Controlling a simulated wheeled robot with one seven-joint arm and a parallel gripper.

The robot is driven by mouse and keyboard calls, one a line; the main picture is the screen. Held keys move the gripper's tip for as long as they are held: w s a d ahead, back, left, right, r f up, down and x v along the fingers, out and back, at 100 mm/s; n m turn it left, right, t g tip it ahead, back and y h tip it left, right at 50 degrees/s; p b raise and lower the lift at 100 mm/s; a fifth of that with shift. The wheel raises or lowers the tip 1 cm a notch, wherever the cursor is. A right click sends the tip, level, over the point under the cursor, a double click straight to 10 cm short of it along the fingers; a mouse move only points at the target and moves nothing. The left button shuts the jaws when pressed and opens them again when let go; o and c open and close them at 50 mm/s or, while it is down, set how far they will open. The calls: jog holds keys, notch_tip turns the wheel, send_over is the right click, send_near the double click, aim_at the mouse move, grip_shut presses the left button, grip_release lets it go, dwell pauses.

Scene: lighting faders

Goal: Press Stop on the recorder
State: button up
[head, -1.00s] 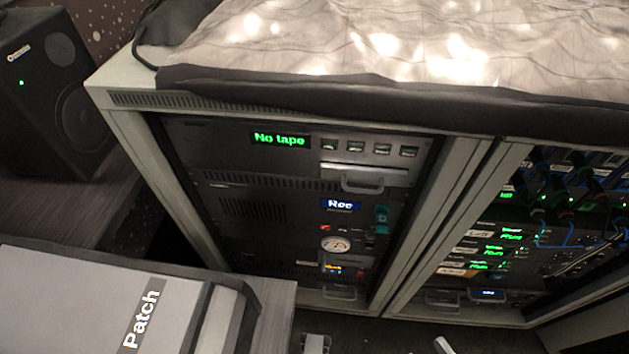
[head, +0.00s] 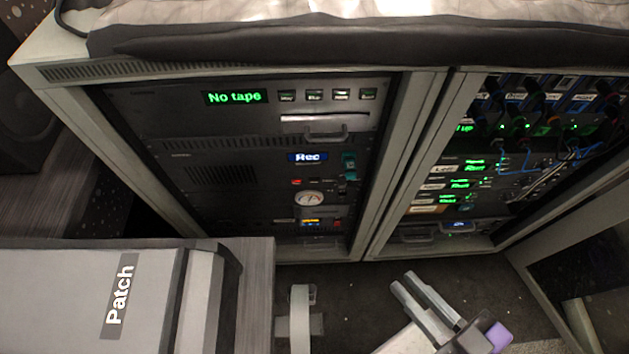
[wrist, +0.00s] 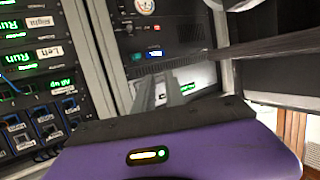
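A rack unit with a blue "Rec" display (head: 308,157) sits mid-height in the left rack bay, with a red button, a teal part and a round dial near it. Above it, a deck shows "No tape" (head: 234,97) in green, with a row of several small buttons (head: 328,95) to its right. Their labels are too small to read surely. My gripper (head: 405,281) is low in front of the rack, well apart from these units, and holds nothing visible. Its fingers lie close together; whether they touch is unclear. The wrist view shows the blue display (wrist: 155,54) upside down.
A grey case marked "Patch" (head: 118,295) stands at the lower left. The right bay (head: 470,180) holds units with green displays and blue cables. An open door (head: 590,270) is at the far right.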

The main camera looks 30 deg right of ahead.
grip_shut()
dwell(0.7)
dwell(0.7)
